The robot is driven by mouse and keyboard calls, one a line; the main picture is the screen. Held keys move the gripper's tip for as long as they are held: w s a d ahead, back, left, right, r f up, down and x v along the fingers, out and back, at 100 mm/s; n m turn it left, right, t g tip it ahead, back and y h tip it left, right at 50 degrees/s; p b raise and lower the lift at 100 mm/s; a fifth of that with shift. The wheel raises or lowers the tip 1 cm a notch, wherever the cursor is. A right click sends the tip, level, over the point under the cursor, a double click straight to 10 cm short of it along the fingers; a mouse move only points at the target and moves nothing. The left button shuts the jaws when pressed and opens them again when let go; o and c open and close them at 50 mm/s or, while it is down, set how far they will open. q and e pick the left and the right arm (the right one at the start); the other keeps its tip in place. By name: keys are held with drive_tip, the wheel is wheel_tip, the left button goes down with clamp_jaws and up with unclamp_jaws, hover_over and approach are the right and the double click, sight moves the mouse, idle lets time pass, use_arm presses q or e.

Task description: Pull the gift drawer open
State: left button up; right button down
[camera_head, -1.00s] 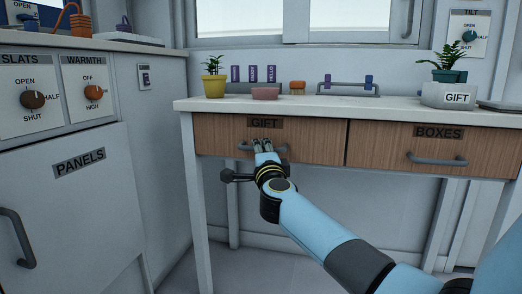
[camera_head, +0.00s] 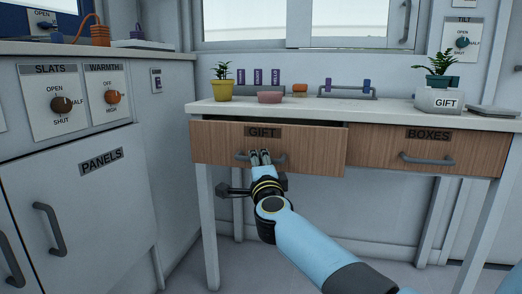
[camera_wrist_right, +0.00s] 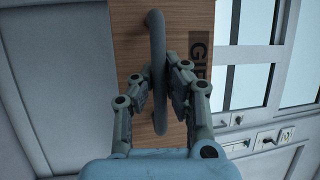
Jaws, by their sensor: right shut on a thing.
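The gift drawer (camera_head: 220,142) has a brown wood front with a GIFT label (camera_head: 262,132). It stands a little out from under the white table top, with a dark gap showing above its front. Its grey bar handle (camera_head: 281,158) is in the grip of my right gripper (camera_head: 260,155). In the right wrist view the two fingers of my right gripper (camera_wrist_right: 161,82) are shut around the handle (camera_wrist_right: 157,35), one on each side. My left gripper is not in view.
The boxes drawer (camera_head: 480,158) beside it is shut. On the table top (camera_head: 350,108) stand a yellow pot (camera_head: 222,90) with a palm, a pink bowl (camera_head: 271,97) and a white GIFT box (camera_head: 438,100). A cabinet with a PANELS door (camera_head: 100,205) stands at the left.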

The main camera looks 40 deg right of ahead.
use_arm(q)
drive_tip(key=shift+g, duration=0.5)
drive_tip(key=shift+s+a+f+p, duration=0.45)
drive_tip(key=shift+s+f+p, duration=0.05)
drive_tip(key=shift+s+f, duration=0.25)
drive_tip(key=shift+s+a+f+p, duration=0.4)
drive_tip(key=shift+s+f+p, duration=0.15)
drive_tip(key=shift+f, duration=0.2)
use_arm(e)
drive_tip(key=s+a, duration=0.7)
drive_tip(key=a, duration=0.1)
drive_tip(key=shift+s+a+f, duration=0.2)
drive_tip(key=shift+s+a, duration=0.05)
drive_tip(key=shift+a, duration=0.1)
drive_tip(key=c, duration=1.3)
unclamp_jaws()
drive_tip(key=shift+c, duration=0.2)
drive_tip(key=shift+r, duration=0.1)
drive_tip(key=shift+w, duration=0.1)
